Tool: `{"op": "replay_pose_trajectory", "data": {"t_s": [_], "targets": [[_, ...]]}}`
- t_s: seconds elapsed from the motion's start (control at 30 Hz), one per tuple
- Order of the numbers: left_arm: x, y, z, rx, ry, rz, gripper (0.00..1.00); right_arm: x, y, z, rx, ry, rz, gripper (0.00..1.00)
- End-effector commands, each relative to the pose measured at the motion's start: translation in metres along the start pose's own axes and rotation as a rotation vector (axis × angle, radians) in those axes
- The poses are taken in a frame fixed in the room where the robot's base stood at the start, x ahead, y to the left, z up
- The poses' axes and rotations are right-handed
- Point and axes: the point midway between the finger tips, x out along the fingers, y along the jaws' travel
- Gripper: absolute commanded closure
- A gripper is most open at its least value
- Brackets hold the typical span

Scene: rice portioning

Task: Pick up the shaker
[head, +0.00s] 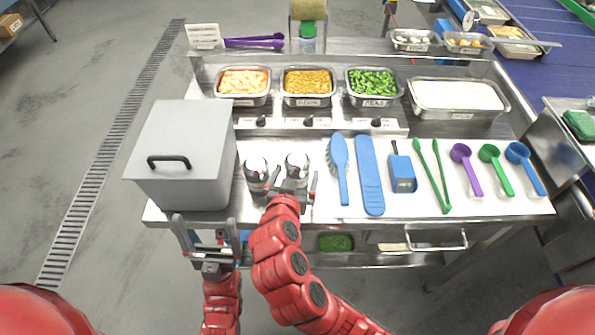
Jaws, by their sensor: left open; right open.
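Two small steel shakers stand side by side on the steel counter, right of the large grey box: a left one (256,168) and a right one (297,161). My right gripper (292,187) is open at the right shaker, with its fingers toward either side of it. The gripper hides the shaker's lower part, and I cannot tell whether the fingers touch it. My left gripper (205,232) is open and empty in front of the counter's front edge, below the grey box.
The grey lidded box (190,140) stands on the left. Food pans (244,101) line the back.

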Motion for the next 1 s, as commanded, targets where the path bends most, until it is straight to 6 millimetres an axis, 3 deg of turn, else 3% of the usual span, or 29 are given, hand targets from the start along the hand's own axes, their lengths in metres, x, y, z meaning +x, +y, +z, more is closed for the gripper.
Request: {"op": "replay_pose_trajectory", "data": {"t_s": [0.37, 0.67, 0.9, 1.0], "targets": [[0.014, -0.001, -0.002, 0.0, -0.001, 0.0, 0.01, 0.026, 0.001, -0.001, 0.0, -0.003, 0.004, 0.0], [0.032, -0.002, -0.005, 0.0, -0.001, 0.0, 0.01, 0.064, 0.0, 0.002, 0.001, -0.001, 0.003, 0.0], [0.031, -0.002, -0.005, 0.0, -0.001, 0.0, 0.01, 0.068, -0.001, 0.004, 0.001, 0.0, -0.002, 0.0], [0.03, -0.002, -0.005, 0.0, -0.001, 0.0, 0.01, 0.068, -0.001, 0.004, 0.001, 0.0, -0.002, 0.16]]}}
